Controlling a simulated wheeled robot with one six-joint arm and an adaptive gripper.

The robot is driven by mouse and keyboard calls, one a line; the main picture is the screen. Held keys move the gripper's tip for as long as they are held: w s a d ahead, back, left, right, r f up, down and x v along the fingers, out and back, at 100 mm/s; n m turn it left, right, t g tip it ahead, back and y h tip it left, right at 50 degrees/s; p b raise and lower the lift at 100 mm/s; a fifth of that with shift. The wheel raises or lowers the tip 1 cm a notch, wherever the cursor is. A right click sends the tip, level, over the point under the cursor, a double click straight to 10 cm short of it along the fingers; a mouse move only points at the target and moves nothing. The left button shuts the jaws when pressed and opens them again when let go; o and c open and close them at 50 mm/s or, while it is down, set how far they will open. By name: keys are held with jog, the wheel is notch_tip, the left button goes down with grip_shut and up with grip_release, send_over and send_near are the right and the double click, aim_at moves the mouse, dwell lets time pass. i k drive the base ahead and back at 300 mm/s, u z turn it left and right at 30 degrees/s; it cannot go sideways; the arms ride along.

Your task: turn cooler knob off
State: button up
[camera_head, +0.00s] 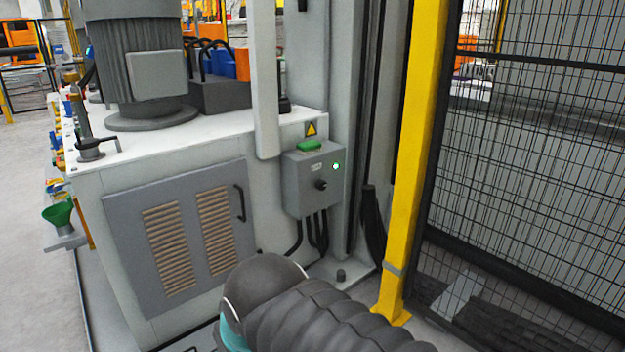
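The cooler knob (321,184) is a small black rotary knob on the front of a grey control box (301,196). The box is fixed to the right end of a large grey-white cabinet. A green light (336,167) glows above and right of the knob. A green piece (309,146) sits on top of the box, with a small label below it. The knob's exact pointing direction is too small to tell. My gripper is not in view; a dark ribbed part of my arm shows at the bottom centre, below the box and apart from it.
The cabinet (120,215) has a vented door with a black handle and carries a grey motor (140,60). Black cables hang under the box. A yellow post (412,160) and black mesh fence (540,150) stand at right. Grey floor (30,170) is clear at left.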

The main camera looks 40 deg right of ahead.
aim_at(320, 185)
jog(key=z, duration=1.25)
